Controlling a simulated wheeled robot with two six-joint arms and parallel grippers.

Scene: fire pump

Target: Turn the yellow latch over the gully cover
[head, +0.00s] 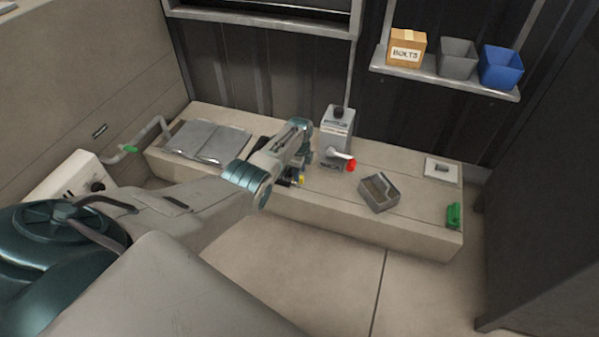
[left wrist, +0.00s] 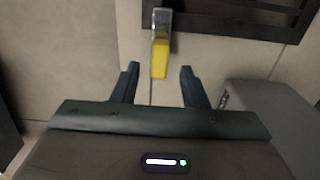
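The yellow latch (left wrist: 160,60) hangs from a grey metal bracket (left wrist: 161,20) at the edge of the dark slatted gully cover (left wrist: 232,14). In the left wrist view it lies straight ahead, in line with the gap between the fingers of my left gripper (left wrist: 159,72). The fingers are apart with nothing gripped; whether the latch tip is between them in depth is unclear. My right gripper is not in view.
A grey box with a red-tipped lever (head: 337,132) stands on the bench just right of my left gripper. An open grey tray (head: 379,193) and a green item (head: 453,216) lie farther right. Grey plates (head: 207,141) lie left. A grey block (left wrist: 265,125) is right in the wrist view.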

